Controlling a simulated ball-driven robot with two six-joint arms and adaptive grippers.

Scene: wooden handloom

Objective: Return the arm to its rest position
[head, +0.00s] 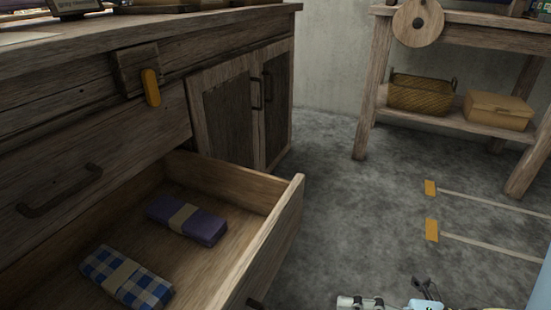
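Part of my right arm shows at the bottom edge, right of centre. Small dark parts that look like my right gripper (428,289) stick up there over the floor. They are small and cut off by the frame, so I cannot tell whether the fingers are open or shut. I see nothing held in them. They are to the right of the open drawer (272,245) and apart from it. My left gripper is not in view.
The pulled-out drawer holds a purple folded cloth (205,228) and a blue-checked one (145,290). A cabinet (240,105) stands behind it. A wooden rack (440,122) with a basket (420,94) and box (498,111) is at back right. The grey floor (345,215) between is clear.

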